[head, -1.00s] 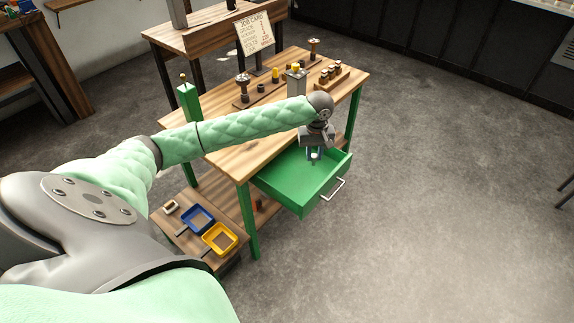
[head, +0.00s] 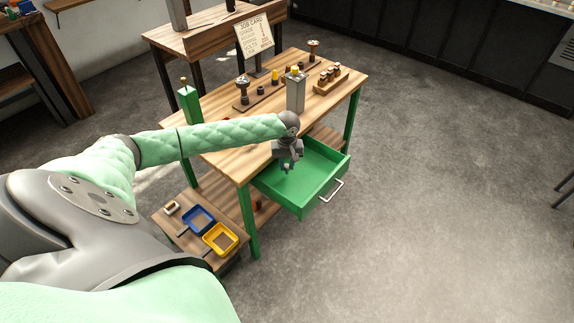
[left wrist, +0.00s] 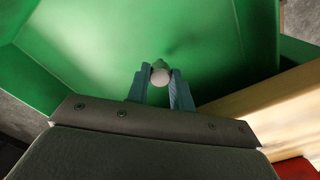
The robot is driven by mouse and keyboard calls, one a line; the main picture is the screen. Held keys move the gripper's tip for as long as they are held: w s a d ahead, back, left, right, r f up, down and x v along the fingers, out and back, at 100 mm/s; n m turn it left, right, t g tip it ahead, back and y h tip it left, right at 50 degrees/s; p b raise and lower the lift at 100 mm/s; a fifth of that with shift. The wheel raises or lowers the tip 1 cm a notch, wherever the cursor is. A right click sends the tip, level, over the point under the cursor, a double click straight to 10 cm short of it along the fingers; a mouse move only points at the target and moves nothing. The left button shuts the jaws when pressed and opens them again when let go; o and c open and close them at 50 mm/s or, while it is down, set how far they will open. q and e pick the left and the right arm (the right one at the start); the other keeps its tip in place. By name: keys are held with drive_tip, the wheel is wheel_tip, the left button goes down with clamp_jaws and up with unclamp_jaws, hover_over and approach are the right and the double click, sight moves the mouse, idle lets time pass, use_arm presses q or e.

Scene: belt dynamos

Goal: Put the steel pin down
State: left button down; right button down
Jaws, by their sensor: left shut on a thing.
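The steel pin (left wrist: 160,75) shows in the left wrist view as a pale round end between the fingertips; the rest of it is hidden. My left gripper (left wrist: 160,82) is shut on it. In the head view my left gripper (head: 287,166) hangs over the left part of the open green drawer (head: 325,165), close to the table edge. The green drawer floor (left wrist: 200,40) lies beyond the pin in the wrist view, and I see nothing else in it. My right gripper is not in view.
A low side table holds a blue tray (head: 198,220) and a yellow tray (head: 220,239).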

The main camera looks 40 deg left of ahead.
use_arm(q)
drive_tip(key=shift+f, duration=0.5)
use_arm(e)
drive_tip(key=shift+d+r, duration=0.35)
use_arm(q)
drive_tip(key=c, duration=1.2)
unclamp_jaws()
drive_tip(key=shift+f, duration=0.1)
drive_tip(key=shift+c, duration=0.2)
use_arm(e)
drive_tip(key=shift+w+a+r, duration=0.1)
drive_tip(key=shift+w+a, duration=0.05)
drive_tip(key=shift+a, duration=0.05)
